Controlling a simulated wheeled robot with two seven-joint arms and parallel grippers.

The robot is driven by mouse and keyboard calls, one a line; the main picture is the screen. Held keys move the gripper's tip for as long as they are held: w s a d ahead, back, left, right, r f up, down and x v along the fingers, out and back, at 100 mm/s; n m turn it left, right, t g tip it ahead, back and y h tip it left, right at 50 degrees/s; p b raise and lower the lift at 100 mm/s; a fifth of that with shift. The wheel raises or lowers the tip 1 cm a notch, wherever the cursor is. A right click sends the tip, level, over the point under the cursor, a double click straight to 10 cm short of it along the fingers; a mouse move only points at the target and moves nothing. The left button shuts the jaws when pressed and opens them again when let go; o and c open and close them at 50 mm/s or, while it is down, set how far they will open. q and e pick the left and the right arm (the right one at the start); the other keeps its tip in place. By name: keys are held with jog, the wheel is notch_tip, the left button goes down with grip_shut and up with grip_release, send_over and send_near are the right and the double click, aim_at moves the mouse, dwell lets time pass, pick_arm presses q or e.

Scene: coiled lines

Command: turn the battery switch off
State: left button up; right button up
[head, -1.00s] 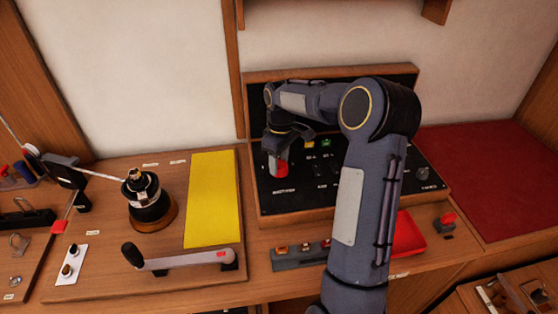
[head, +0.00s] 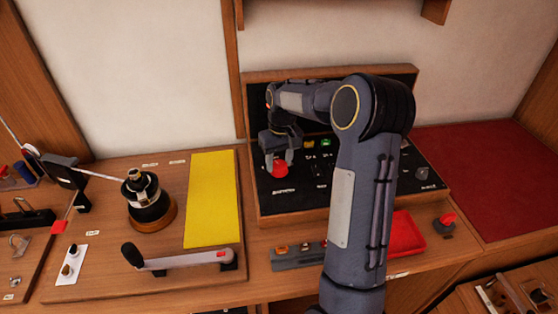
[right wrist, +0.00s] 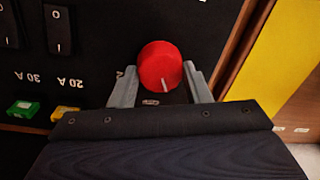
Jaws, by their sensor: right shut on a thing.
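The battery switch is a round red knob (head: 277,168) at the left of the black panel (head: 300,200). It also shows in the right wrist view (right wrist: 158,62), with a short pale mark near its lower edge. My right gripper (head: 278,160) reaches down to it from above. In the right wrist view its two grey fingers (right wrist: 160,85) lie one on each side of the knob, shut on it. A printed label (head: 284,191) lies just in front of the knob. My left gripper is not in view.
My right arm covers much of the panel's right side. Green and yellow fuses (right wrist: 24,109) and black rocker switches (right wrist: 58,30) sit near the knob. A winch (head: 148,200), a yellow mat (head: 212,200) and a crank handle (head: 180,261) lie left. A red tray (head: 408,236) is at the front right.

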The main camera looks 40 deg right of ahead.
aim_at(281, 163)
jog(key=m, duration=0.5)
jog(key=shift+d+m, duration=0.1)
jog(key=shift+m, duration=0.2)
dwell(0.4)
jog(key=o, duration=1)
jog(key=shift+r, duration=0.1)
notch_tip(281, 163, up, 7)
jog(key=shift+s+d+r, duration=0.15)
jog(key=shift+r, duration=0.2)
